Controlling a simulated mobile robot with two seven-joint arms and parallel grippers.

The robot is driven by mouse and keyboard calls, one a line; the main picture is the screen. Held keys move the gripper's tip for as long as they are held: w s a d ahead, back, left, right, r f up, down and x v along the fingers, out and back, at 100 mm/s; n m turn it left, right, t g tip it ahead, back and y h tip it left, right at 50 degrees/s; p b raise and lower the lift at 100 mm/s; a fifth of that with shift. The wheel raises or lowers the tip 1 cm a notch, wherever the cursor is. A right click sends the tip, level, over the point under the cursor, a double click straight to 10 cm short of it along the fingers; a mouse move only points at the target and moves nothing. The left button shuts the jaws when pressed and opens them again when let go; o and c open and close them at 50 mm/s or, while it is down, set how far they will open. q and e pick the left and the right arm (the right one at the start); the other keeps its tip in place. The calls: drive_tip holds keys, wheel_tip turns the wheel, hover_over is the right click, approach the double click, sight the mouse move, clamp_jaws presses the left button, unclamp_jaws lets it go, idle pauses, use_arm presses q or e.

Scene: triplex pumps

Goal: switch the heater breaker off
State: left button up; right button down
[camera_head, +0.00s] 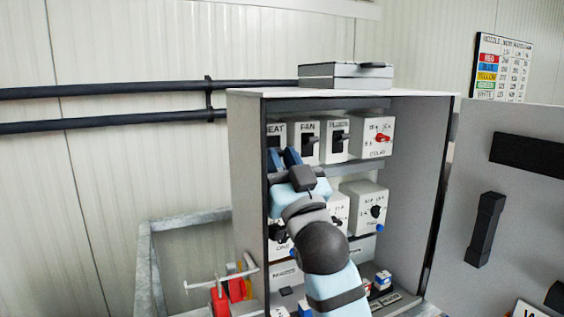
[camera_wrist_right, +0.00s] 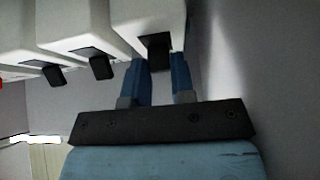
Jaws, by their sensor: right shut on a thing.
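My left gripper is not in view.
The fan breaker (camera_head: 308,143) and flood breaker (camera_head: 338,138) stand close to the right, then a delay box (camera_head: 371,138) with a red knob. The cabinet (camera_head: 247,190) has a left wall tight beside the gripper. Its door (camera_head: 520,180) stands open at right.

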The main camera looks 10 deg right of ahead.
drive_tip(key=c, duration=1)
unclamp_jaws()
drive_tip(key=shift+o, duration=0.2)
drive_tip(key=b+v, duration=0.3)
drive_tip(key=v, duration=1.1)
drive_tip(key=shift+b, duration=0.3)
drive_tip(key=shift+w, duration=0.1)
